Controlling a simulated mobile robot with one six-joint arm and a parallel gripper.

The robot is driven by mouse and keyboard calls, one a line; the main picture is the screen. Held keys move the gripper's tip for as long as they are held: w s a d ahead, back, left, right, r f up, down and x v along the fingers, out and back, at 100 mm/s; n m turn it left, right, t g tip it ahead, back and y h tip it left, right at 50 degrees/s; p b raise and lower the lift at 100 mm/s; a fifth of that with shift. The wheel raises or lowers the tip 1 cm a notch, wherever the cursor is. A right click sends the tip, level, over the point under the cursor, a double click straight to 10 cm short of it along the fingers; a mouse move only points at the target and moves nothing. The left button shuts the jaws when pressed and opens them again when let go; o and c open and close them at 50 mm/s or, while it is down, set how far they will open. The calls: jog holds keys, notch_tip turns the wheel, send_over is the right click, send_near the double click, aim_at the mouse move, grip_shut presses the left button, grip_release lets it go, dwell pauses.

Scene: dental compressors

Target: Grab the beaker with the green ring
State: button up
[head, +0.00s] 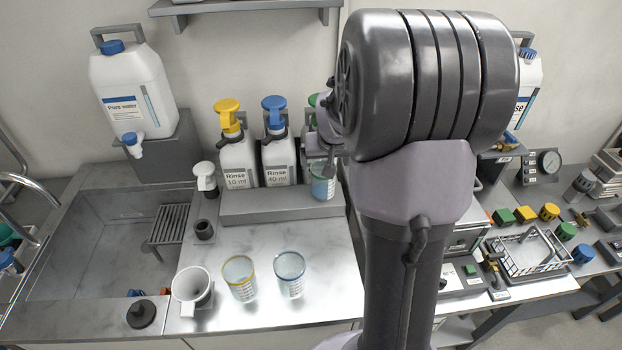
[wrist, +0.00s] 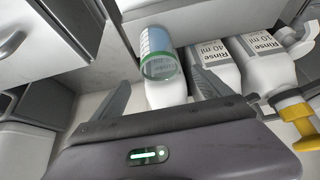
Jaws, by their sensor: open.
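The beaker with the green ring (head: 322,187) stands upright on the grey ledge in front of the dispenser bottles, partly covered by my gripper in the head view. In the wrist view the beaker (wrist: 158,52) is clear with blue showing in it and a green rim. My gripper (head: 326,160) is at the beaker's upper part. In the wrist view my gripper (wrist: 158,80) is open, its two fingers spread on either side of the rim area. Whether either finger touches the glass I cannot tell.
A yellow-topped Rinse bottle (head: 238,160) and a blue-topped one (head: 278,158) stand left of the beaker. A yellow-ringed beaker (head: 240,279), a blue-ringed beaker (head: 290,275) and a white mug (head: 192,288) stand on the counter in front. A sink (head: 90,245) lies left.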

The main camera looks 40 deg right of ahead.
jog(key=b+x, duration=0.1)
jog(key=x, duration=0.5)
jog(key=shift+w+f+b, duration=0.15)
jog(key=shift+f+b, duration=0.15)
jog(key=shift+f, duration=0.1)
jog(key=b+x, duration=0.1)
jog(key=x, duration=0.1)
jog(key=b+x, duration=0.1)
jog(key=x, duration=0.2)
jog(key=shift+s+f, duration=0.3)
jog(key=shift+s, duration=0.05)
jog(key=shift+a+r, duration=0.1)
jog(key=shift+r, duration=0.05)
jog(key=c, duration=1.6)
